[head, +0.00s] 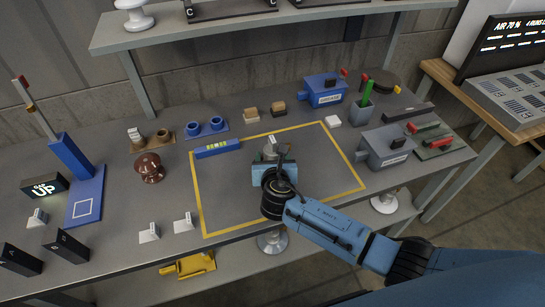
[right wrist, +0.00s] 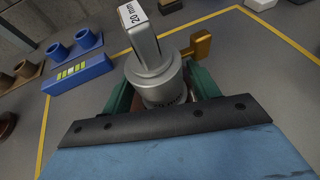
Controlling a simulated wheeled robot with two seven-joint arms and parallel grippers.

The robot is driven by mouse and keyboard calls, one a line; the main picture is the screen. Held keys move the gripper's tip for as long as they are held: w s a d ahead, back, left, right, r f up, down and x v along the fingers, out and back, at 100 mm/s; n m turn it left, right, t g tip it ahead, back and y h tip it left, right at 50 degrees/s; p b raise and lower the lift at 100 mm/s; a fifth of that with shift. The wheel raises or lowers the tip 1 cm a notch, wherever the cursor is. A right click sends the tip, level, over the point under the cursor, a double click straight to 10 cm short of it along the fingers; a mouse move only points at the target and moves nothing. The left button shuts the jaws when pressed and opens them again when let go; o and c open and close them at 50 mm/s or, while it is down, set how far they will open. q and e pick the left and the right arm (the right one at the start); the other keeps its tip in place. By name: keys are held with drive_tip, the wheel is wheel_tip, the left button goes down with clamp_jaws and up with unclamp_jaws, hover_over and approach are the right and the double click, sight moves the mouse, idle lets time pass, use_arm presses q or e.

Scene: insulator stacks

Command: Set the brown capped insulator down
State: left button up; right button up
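My right gripper (head: 275,172) is low over the yellow-outlined part of the grey table. In the right wrist view its green fingers (right wrist: 162,98) stand on either side of a grey metal cap (right wrist: 154,75), appearing closed on it. I take this to be the brown capped insulator; its body is hidden behind the gripper, with only a brown sliver beside the cap. A block marked "20 mm" (right wrist: 139,22) and a gold piece (right wrist: 201,46) show at the cap. I cannot tell whether its underside touches the table. My left gripper is not in view.
Another brown insulator (head: 149,168) stands left of the outline. A blue level (head: 217,148) lies at the outline's back left edge. Blue cups (head: 206,126), a blue box (head: 324,90) and a grey box (head: 386,147) stand around it. The marked area left of my gripper is clear.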

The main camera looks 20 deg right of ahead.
drive_tip(key=shift+o, duration=0.4)
drive_tip(key=shift+r, duration=0.1)
drive_tip(key=shift+s+r, duration=0.15)
drive_tip(key=shift+s, duration=0.1)
drive_tip(key=p+v, duration=0.2)
drive_tip(key=v, duration=0.9)
drive_tip(key=shift+s+p, duration=0.25)
drive_tip(key=shift+p, duration=0.15)
